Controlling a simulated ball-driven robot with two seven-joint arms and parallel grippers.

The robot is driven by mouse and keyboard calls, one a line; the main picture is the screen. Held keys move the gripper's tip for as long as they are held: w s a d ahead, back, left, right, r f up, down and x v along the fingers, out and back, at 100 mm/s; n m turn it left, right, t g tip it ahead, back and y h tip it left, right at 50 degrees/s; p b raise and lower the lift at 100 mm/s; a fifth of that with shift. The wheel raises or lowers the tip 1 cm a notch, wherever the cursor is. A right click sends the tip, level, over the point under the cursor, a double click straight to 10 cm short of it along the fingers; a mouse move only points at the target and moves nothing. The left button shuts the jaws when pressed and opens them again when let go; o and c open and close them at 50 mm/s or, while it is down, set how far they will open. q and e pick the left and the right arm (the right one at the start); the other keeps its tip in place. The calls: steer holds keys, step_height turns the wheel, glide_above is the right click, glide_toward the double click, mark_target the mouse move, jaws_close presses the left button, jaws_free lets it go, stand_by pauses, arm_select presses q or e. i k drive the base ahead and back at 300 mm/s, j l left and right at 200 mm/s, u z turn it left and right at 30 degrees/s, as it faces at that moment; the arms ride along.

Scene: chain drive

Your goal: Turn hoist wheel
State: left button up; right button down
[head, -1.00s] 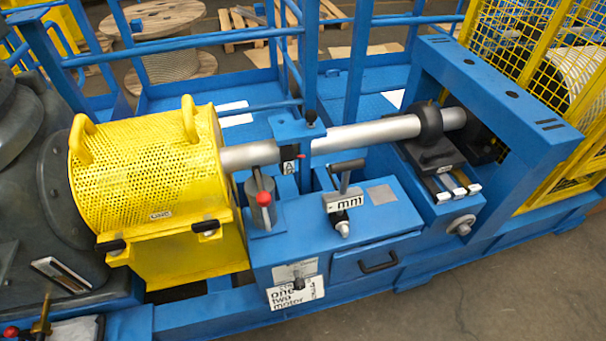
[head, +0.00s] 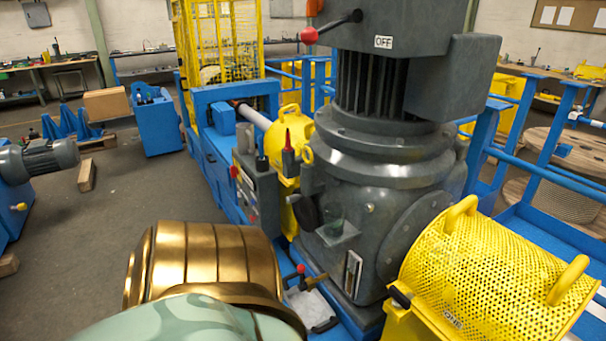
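No part is clearly recognisable as the hoist wheel. A small dark round wheel or knob (head: 306,213) sits on the left side of the grey gear housing (head: 385,190); I cannot tell whether it is the hoist wheel. Above the housing is a grey motor block marked OFF (head: 405,60), with a red-tipped lever (head: 330,28) at its left. Neither gripper shows. A gold and pale-green part of my own body covers the lower left middle and hides what lies behind it.
A yellow perforated guard (head: 500,270) stands at the lower right. A blue frame (head: 225,105) and a yellow cage (head: 220,35) stand behind. Blue railings (head: 535,160) and a cable reel (head: 570,150) are at right. Grey floor (head: 130,210) at left is largely open.

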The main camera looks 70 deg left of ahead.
mark_target(304, 208)
steer(key=u, duration=2.3)
